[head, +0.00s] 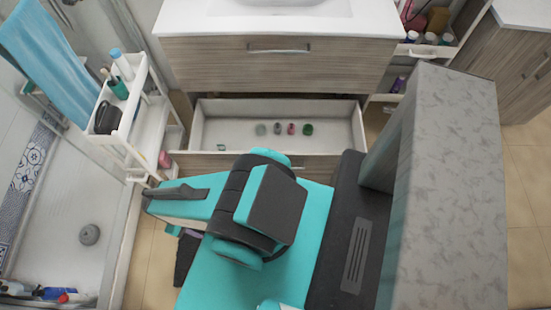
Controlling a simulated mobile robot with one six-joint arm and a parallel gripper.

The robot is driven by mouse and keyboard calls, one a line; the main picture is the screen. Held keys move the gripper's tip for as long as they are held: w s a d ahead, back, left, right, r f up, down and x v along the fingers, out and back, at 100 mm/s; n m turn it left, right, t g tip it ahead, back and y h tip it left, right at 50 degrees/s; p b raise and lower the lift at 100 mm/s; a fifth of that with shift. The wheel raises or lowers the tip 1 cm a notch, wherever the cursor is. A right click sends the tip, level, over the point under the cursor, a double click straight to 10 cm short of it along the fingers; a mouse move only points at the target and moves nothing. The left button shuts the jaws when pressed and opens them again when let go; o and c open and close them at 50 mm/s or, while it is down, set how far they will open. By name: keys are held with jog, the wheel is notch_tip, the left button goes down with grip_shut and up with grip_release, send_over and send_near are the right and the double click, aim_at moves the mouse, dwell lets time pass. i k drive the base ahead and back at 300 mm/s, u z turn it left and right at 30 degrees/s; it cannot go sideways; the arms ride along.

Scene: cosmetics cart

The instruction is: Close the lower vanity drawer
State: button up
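The lower vanity drawer (231,128) is pulled out under the upper drawer, and its white inside shows from above. Several small items stand in its middle, among them a green one (308,129) and a pink one (291,129). The wood drawer front (225,164) faces me, and my teal and black arm covers its lower middle. A small part of its handle (298,168) shows at the arm's edge. My arm is folded in front of the drawer. I cannot make out my gripper's fingertips, nor whether the arm touches the drawer front.
The upper drawer (215,66) is shut under the white sink top (190,18). A white cart (128,120) with bottles and a dark item stands close at the left. A shower tray (65,235) lies further left. Shelves with bottles are at the right.

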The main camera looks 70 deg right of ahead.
aim_at(337, 125)
jog(key=z, duration=4.4)
jog(key=i, duration=0.2)
jog(key=u, duration=1.25)
jog(key=k, duration=0.4)
jog(key=u, duration=0.7)
